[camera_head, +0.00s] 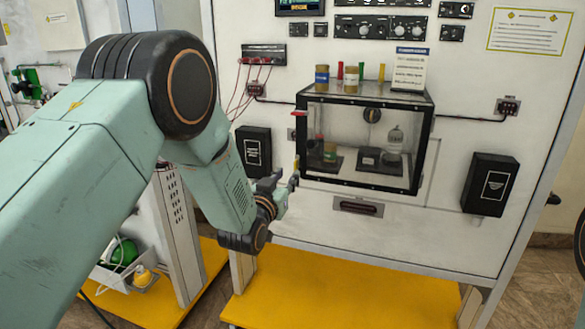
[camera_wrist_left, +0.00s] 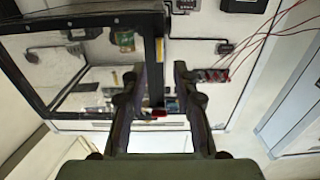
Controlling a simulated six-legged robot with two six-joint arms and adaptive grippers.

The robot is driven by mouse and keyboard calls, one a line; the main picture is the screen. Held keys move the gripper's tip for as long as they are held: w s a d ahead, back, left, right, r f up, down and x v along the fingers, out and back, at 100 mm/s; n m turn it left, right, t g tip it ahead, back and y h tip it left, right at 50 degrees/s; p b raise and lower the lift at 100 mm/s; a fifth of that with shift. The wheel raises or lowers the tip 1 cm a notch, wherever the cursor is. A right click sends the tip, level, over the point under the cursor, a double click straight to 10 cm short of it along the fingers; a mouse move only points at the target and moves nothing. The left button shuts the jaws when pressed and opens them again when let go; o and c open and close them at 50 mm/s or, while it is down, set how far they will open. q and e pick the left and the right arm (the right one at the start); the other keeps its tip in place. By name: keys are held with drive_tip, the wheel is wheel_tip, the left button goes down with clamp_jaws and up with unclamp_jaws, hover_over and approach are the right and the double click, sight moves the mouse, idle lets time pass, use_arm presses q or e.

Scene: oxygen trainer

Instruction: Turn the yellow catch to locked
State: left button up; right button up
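The yellow catch (camera_head: 296,162) is a small upright piece on the left front edge of the dark-framed clear case (camera_head: 409,190). In the left wrist view, which looks upside down, the catch (camera_wrist_left: 160,49) shows on the black post just past my fingertips. My left gripper (camera_head: 285,182) is at the case's lower left edge. The left wrist view shows its two fingers (camera_wrist_left: 158,68) apart, with the post between and beyond them. Contact with the catch cannot be told. My right gripper is not in view.
A red piece (camera_head: 300,113) sits higher on the same case edge. Black boxes (camera_head: 253,150) and (camera_head: 489,184) flank the case on the panel. Red wires (camera_head: 240,92) hang to its left. Jars and a sign (camera_head: 409,70) stand on top. A yellow platform (camera_head: 340,290) lies below.

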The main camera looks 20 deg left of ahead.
sight(295, 166)
use_arm(q)
drive_tip(key=shift+w+d, duration=0.1)
drive_tip(key=shift+w, duration=2.7)
drive_tip(key=shift+c, duration=0.5)
clamp_jaws()
